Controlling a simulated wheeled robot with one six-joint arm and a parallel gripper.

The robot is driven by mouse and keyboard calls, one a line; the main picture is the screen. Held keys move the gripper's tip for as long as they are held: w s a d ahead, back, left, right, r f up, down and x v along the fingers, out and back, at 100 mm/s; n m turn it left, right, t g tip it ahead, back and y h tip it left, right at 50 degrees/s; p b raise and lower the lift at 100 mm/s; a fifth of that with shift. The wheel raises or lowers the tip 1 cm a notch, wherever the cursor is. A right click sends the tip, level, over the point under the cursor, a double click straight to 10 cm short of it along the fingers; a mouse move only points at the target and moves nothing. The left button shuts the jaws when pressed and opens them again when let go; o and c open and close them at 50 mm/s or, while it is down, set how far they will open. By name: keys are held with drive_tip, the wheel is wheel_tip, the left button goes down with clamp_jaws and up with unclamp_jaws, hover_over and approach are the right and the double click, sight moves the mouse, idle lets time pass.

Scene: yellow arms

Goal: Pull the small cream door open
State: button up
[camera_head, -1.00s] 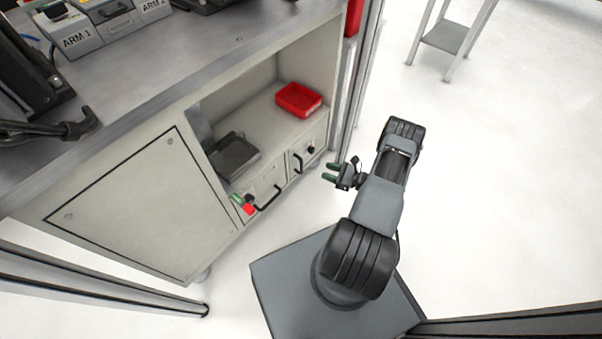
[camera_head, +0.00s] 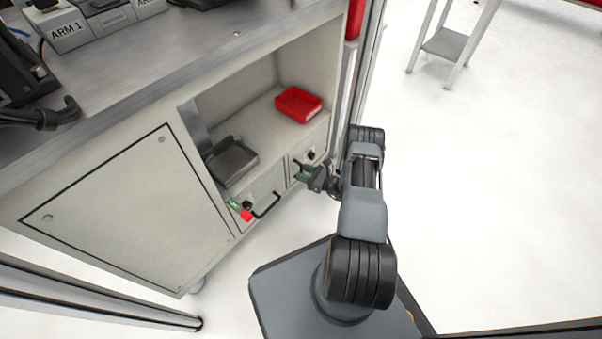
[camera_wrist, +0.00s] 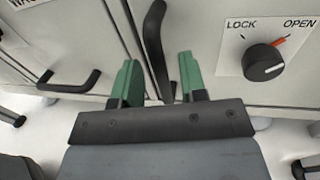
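The small cream door (camera_head: 318,148) is at the right end of the cabinet's lower front, and looks shut. It also fills the right of the wrist view (camera_wrist: 225,75), with a black knob (camera_wrist: 264,62) under a LOCK/OPEN label. Its upright black bar handle (camera_wrist: 155,45) stands at its left side. My gripper (camera_head: 301,171) is at this door. In the wrist view my gripper (camera_wrist: 160,85) is open, its green fingers on either side of the handle's line. The handle's lower end lies between them; I cannot tell if they touch it.
A drawer front with a black handle (camera_head: 265,206) is left of the door. A metal post (camera_head: 365,75) rises close by.

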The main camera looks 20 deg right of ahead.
drive_tip(key=shift+w+a, duration=0.4)
drive_tip(key=shift+w, duration=0.15)
clamp_jaws()
